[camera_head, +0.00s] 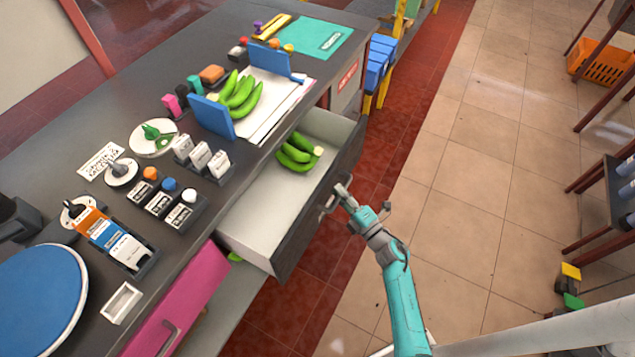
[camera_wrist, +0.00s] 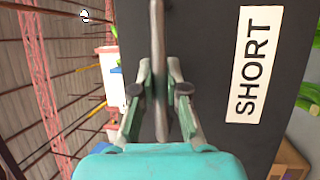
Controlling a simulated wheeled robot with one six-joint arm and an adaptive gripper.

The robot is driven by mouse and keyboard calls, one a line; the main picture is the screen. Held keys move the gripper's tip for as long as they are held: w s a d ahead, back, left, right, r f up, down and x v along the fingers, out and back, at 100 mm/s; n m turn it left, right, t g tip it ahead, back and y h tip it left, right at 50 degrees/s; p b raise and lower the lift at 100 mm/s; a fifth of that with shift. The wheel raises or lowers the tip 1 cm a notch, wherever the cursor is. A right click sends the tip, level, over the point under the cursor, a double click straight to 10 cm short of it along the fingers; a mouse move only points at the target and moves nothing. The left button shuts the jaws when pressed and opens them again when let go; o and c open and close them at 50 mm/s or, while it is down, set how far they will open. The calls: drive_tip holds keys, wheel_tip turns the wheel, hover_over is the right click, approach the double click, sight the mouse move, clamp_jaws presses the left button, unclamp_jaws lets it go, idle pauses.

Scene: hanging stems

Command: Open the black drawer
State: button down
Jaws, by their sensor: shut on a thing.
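The black drawer (camera_head: 300,233) stands pulled out from the counter, with its pale inside showing. A bunch of green bananas (camera_head: 297,152) lies in it near the far end. My gripper (camera_head: 340,192) is at the drawer's front, shut on its handle (camera_head: 328,204). In the wrist view the handle (camera_wrist: 159,45) runs as a grey bar between the fingers of my gripper (camera_wrist: 159,90). The dark drawer front (camera_wrist: 210,95) behind it bears a white label (camera_wrist: 248,64) reading SHORT.
A pink drawer (camera_head: 180,305) sits at the lower left of the counter (camera_head: 60,150). The counter top holds bottles, blue dividers and more green bananas (camera_head: 240,94). Tiled floor (camera_head: 480,190) to the right is mostly clear. An orange basket (camera_head: 603,64) is at the far right.

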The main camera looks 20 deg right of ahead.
drive_tip(key=s+d, duration=0.8)
drive_tip(key=s, duration=0.4)
drive_tip(key=shift+d, duration=0.35)
drive_tip(key=c, duration=1.2)
unclamp_jaws()
